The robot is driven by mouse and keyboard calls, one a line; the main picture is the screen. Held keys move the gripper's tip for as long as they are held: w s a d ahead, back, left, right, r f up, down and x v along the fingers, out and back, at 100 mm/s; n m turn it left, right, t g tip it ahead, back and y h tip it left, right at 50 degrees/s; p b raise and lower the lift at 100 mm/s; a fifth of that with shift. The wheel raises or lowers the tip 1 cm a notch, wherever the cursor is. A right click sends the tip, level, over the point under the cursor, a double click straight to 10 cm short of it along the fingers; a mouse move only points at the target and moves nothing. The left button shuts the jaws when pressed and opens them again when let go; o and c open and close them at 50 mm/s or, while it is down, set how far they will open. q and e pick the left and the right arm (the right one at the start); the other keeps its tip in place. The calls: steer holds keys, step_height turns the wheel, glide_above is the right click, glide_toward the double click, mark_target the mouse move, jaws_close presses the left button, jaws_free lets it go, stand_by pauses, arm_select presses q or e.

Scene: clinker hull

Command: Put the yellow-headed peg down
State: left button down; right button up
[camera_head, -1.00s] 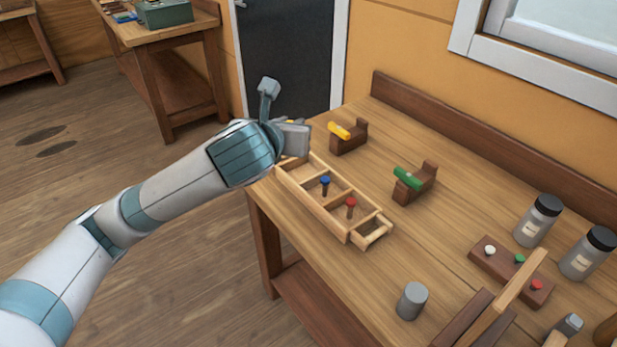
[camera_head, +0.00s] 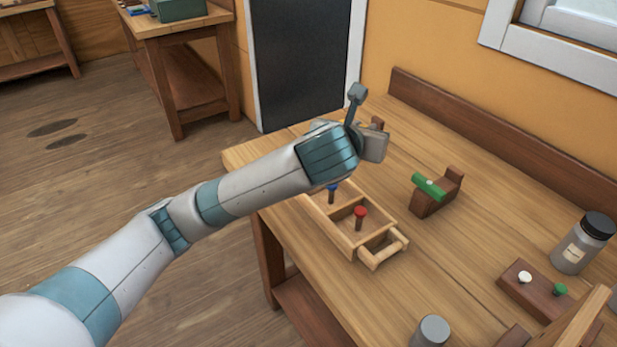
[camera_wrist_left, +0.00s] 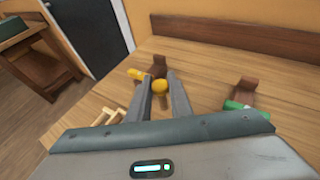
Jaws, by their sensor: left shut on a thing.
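The yellow-headed peg (camera_wrist_left: 159,88) is between the fingertips of my left gripper (camera_wrist_left: 160,85) in the left wrist view, its head showing above the fingers. My left gripper (camera_head: 372,145) is shut on it and is over the far part of the bench, beyond the wooden tray (camera_head: 331,233). In the head view the peg is hidden by the gripper and wrist. The tray holds a blue-headed peg (camera_head: 333,190) and a red-headed peg (camera_head: 360,214); its far end is hidden by my arm. My right gripper is not in view.
A brown block with a yellow piece (camera_wrist_left: 137,74) stands just beyond the fingers. A brown block with a green piece (camera_head: 428,187) stands to the right. A jar (camera_head: 582,243), a peg block (camera_head: 540,290) and a grey cylinder (camera_head: 431,331) are farther right. Bare bench lies between.

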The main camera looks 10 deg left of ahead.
arm_select(q)
steer(key=a+f, duration=0.2)
steer(key=a, duration=0.2)
steer(key=a+f, duration=0.2)
steer(key=a, duration=0.1)
steer(key=w+a+f, duration=0.1)
steer(key=a+f, duration=0.2)
steer(key=a, duration=0.1)
steer(key=shift+w+a+p, duration=0.1)
steer(key=shift+a+p, duration=0.2)
steer(key=shift+p, duration=0.1)
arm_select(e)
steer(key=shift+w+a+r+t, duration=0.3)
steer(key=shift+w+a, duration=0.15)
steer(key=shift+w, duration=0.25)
arm_select(q)
steer(key=shift+f, duration=0.1)
step_height(320, 180, down, 3)
steer(key=shift+f, duration=0.4)
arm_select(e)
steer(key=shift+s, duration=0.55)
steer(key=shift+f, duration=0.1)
